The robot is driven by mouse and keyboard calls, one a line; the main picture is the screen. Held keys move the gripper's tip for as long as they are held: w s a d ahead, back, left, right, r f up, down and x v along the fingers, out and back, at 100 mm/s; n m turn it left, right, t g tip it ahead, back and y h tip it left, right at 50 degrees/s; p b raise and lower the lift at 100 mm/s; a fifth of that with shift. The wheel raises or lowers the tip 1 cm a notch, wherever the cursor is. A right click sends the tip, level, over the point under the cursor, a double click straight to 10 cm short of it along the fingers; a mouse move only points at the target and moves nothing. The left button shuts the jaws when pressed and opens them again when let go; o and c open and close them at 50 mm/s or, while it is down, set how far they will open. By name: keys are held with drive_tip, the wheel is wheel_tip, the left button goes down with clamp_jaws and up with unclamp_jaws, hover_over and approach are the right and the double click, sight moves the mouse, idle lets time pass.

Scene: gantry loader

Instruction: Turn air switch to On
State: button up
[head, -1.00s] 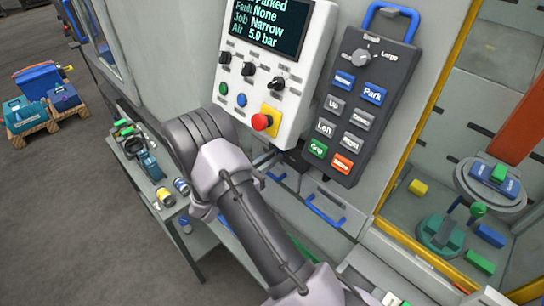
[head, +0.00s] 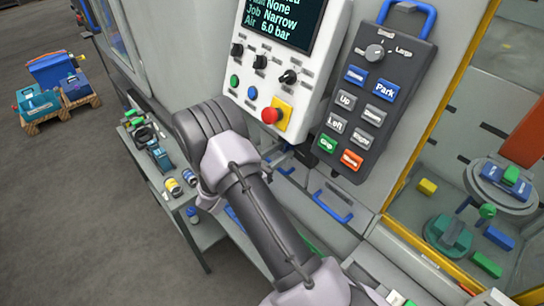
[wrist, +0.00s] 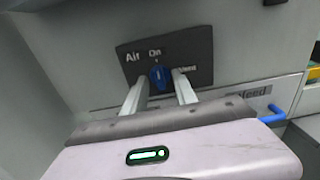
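The air switch is a blue knob (wrist: 161,78) on a dark plate (wrist: 198,52) marked Air, On and Vent in the wrist view. The knob stands roughly upright, below the On label. My gripper (wrist: 160,78) has one finger on each side of the knob; the fingers look spread, with a small gap to it. In the head view, the knob and my fingers are hidden. The display (head: 283,15) on the control panel reads Air 6.0 bar.
The control panel (head: 315,75) has a red emergency button (head: 270,115). A grey pendant (head: 399,63) hangs to its right. A blue handle (wrist: 271,115) sits right of the gripper. A side table (head: 205,228) holds small items.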

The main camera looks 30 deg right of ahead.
drive_tip(key=s+a+p, duration=0.1)
drive_tip(key=s+a, duration=0.1)
drive_tip(key=a, duration=1.5)
drive_tip(key=shift+s, duration=0.25)
